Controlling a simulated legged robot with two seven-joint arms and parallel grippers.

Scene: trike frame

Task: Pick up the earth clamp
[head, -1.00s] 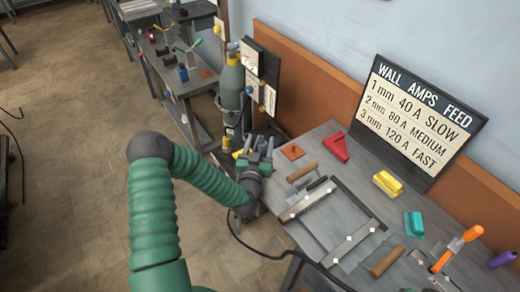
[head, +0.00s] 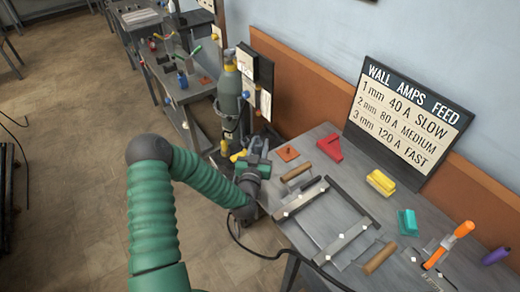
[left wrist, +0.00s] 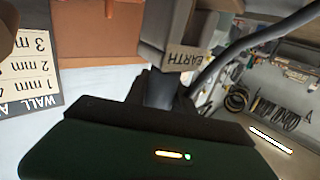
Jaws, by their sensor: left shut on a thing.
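My left gripper (head: 256,158) is at the table's far left corner, at the end of the green arm. In the left wrist view, a grey block marked EARTH, the earth clamp (left wrist: 180,50), is held in front of the dark gripper body. The jaws are shut on it, though the contact is partly hidden. In the head view the clamp shows only as a small dark grey shape (head: 258,143) at the gripper tip. A thick grey cable runs beside it in the wrist view. My right gripper is not in view.
The grey table (head: 320,142) bears a metal frame (head: 345,240), wooden-handled tools, a red angled block (head: 330,150), a yellow block (head: 381,182) and a teal block (head: 408,222). A gas cylinder (head: 230,95) stands behind the gripper. A black cable (head: 258,255) loops by the table edge.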

